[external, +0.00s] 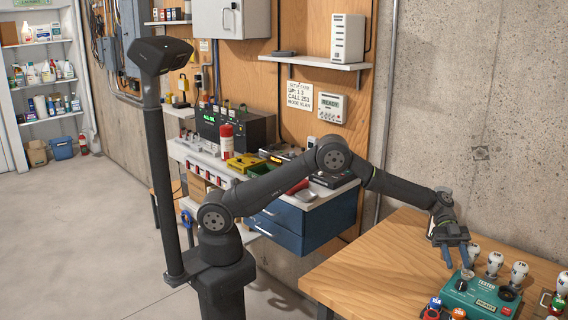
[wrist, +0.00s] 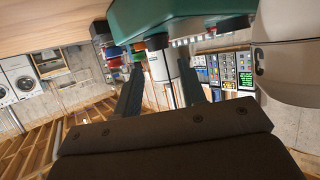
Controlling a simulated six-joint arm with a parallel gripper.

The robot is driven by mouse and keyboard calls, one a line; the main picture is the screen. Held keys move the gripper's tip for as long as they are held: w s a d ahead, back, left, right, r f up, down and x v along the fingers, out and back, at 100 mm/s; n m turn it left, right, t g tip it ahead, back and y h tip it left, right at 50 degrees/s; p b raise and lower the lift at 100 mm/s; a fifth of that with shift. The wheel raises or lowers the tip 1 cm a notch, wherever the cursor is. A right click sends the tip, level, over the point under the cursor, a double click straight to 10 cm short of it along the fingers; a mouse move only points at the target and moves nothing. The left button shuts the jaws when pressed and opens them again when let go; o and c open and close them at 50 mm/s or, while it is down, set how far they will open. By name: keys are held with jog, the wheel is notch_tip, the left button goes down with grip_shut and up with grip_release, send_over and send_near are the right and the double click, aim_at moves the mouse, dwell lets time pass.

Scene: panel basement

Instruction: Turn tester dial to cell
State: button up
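The tester (external: 478,297) is a green box with a lit display on its front, on the wooden table at the lower right of the external view. A dark round knob (external: 461,285) sits at the left of its top, and a dark round part with red (external: 506,294) at the right. My gripper (external: 457,260) points down just above the tester's back left, fingers apart, not visibly touching the knob. In the wrist view the tester (wrist: 150,12) appears inverted along the top, beyond my open gripper (wrist: 160,88). Nothing is clamped. The dial's pointer setting is too small to read.
Several white bulb-shaped items (external: 519,271) stand behind and right of the tester; one large white item (wrist: 285,55) is close at the right in the wrist view. Coloured pieces (external: 433,306) lie left of the tester. The wooden table (external: 375,260) is clear farther left.

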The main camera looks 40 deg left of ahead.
notch_tip(320, 180, up, 6)
jog(key=shift+s+r, duration=0.2)
jog(key=shift+d+r, duration=0.1)
jog(key=shift+d, duration=0.05)
